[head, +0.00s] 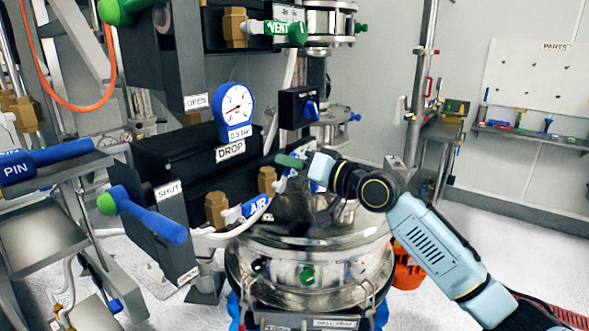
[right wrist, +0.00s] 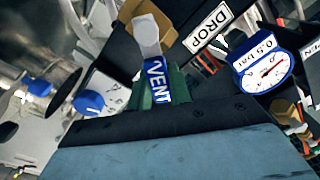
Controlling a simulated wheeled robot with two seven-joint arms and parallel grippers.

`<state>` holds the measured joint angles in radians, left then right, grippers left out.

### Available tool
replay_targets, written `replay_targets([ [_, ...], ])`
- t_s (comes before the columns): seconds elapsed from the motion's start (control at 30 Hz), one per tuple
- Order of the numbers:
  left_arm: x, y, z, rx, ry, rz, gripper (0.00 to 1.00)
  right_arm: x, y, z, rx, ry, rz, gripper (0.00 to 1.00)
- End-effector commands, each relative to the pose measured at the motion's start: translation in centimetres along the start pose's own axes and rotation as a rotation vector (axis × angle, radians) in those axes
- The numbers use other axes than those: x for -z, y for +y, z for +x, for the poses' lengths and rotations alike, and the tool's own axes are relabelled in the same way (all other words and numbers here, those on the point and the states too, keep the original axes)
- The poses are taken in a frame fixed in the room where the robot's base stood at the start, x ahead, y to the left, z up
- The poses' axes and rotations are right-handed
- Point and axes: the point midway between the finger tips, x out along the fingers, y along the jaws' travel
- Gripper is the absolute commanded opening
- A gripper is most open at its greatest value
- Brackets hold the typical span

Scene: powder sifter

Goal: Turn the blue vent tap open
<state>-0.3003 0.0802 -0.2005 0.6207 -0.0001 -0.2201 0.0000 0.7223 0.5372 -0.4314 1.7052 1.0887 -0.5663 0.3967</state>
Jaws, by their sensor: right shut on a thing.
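The blue vent tap (right wrist: 158,80) shows in the right wrist view as a blue handle lettered VENT, with a pale grey end and a tan fitting beyond it. My right gripper (head: 306,166) is shut on this tap, and in the right wrist view green surfaces flank the blue handle. A green rounded piece (head: 289,161) shows at the gripper's left in the head view. My left gripper is not in view.
A blue-rimmed gauge (head: 236,105) stands above the DROP label (head: 231,150). The blue AIR tap (head: 256,206) lies just below and left. A green VENT tap (head: 285,30) is higher up. The steel vessel (head: 310,245) stands below my gripper. Open floor lies at the right.

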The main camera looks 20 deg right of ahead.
Motion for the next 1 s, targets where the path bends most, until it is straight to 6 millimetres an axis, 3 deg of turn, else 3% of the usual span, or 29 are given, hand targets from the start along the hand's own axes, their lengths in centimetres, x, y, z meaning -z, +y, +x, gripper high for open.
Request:
replay_targets([
  [0.5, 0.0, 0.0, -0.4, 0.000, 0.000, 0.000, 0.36, -0.3, -2.4, -0.1, 0.000, 0.002, -0.450, 0.00],
  [1.0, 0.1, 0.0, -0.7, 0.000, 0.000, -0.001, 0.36, -0.9, -3.2, 0.0, 0.000, 0.003, -0.633, 0.00],
])
